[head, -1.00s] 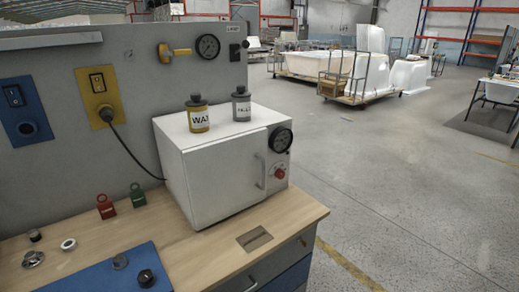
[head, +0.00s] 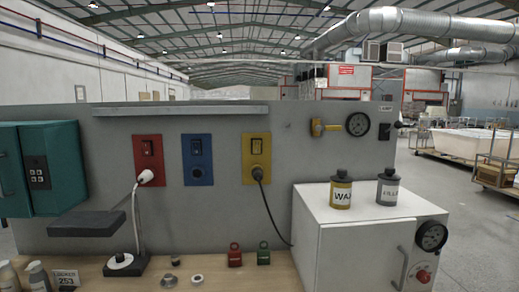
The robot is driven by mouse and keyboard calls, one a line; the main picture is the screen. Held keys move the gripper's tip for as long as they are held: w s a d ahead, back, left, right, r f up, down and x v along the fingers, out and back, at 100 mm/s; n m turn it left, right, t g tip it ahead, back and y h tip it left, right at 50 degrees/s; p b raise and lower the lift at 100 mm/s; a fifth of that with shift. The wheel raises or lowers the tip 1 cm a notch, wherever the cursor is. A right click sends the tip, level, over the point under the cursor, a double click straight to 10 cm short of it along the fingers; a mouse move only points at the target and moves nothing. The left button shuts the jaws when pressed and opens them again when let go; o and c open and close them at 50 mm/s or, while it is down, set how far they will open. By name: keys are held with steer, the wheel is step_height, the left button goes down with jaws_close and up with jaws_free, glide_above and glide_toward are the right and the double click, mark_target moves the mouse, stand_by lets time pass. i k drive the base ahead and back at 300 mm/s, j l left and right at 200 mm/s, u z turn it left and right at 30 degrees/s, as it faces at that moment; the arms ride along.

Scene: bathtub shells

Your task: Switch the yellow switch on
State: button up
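The yellow switch plate (head: 257,172) is on the grey back panel, right of the blue and red ones. It carries a dark rocker switch (head: 257,145) at its top and a socket with a black plug (head: 257,173) below. The plug's cable runs down to the right, toward the white oven. The rocker is too small to tell which way it is set. My gripper is not in the head view.
A blue switch plate (head: 198,160) and a red one (head: 148,160) sit to the left. A white oven (head: 335,225) with two bottles on top stands at the right. A teal cabinet (head: 50,165) and a lamp (head: 125,263) are at the left. Small padlocks (head: 235,258) stand on the bench.

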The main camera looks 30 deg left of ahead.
mark_target(256, 144)
steer(key=u, duration=1)
